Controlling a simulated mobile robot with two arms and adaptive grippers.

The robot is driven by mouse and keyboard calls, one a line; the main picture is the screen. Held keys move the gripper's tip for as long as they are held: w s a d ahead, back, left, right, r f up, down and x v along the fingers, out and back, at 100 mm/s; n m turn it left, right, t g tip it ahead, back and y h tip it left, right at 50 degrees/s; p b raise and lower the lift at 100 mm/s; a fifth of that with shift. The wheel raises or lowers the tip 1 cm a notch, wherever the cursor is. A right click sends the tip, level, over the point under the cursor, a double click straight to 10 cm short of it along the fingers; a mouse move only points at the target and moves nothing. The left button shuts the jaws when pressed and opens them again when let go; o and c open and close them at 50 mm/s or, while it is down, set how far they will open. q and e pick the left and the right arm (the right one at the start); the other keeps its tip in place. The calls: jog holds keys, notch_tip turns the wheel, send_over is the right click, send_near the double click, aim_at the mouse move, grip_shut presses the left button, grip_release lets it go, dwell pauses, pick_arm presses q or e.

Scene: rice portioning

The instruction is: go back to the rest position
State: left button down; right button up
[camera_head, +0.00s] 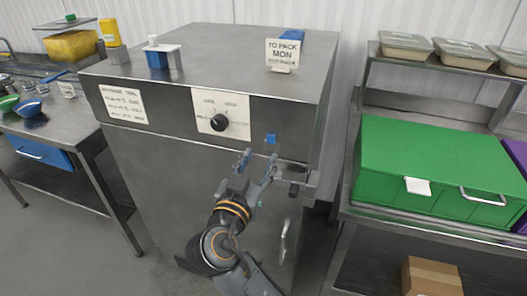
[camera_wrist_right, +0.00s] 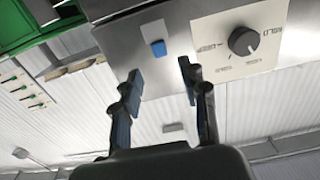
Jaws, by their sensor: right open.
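My right gripper (camera_head: 257,164) is in front of the upper front of a steel cabinet (camera_head: 150,165) in the head view. Its two fingers are apart with nothing between them. In the right wrist view the open fingers (camera_wrist_right: 160,82) point toward the cabinet's front panel, with a small blue square (camera_wrist_right: 158,48) beyond the gap. That blue square (camera_head: 271,138) is also on the cabinet front in the head view. A black knob (camera_head: 219,122) on a white plate is left of the gripper and apart from it. My left gripper is not in view.
A green box (camera_head: 430,165) with a metal handle stands on the steel shelf at right, above a cardboard box (camera_head: 431,278). Lidded trays (camera_head: 405,45) sit higher up. A steel table (camera_head: 75,118) with bowls is at left. A "TO PACK" sign (camera_head: 283,54) stands on the cabinet.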

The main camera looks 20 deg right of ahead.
jog(key=shift+s+a, duration=0.1)
jog(key=shift+s, duration=0.1)
dwell(0.3)
